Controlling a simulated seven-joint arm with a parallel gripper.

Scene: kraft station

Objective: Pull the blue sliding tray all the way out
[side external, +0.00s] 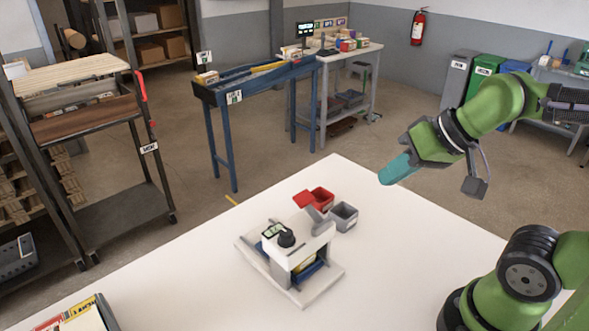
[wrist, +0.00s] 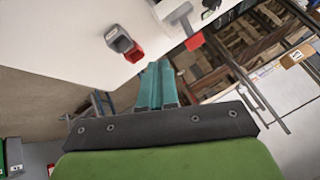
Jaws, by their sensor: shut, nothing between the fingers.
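A white station (side external: 297,236) with a black knob and a small green display stands on a white base plate on the table. The blue sliding tray (side external: 309,271) shows low under the station's housing, at its front right side. Some yellow shows above or in it, too small to make out. The wrist view does not show the tray clearly. My gripper (side external: 386,179) has teal fingers and hangs in the air to the upper right of the station, well apart from it. Its fingers are together and empty, also in the wrist view (wrist: 158,70).
A red bin (side external: 322,197) and a grey bin (side external: 344,215) stand behind the station. A grey bracket with a red flap (side external: 304,199) rises from the station's back. Books or boxes (side external: 82,315) lie at the table's front left. The white table (side external: 420,235) is clear right of the station.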

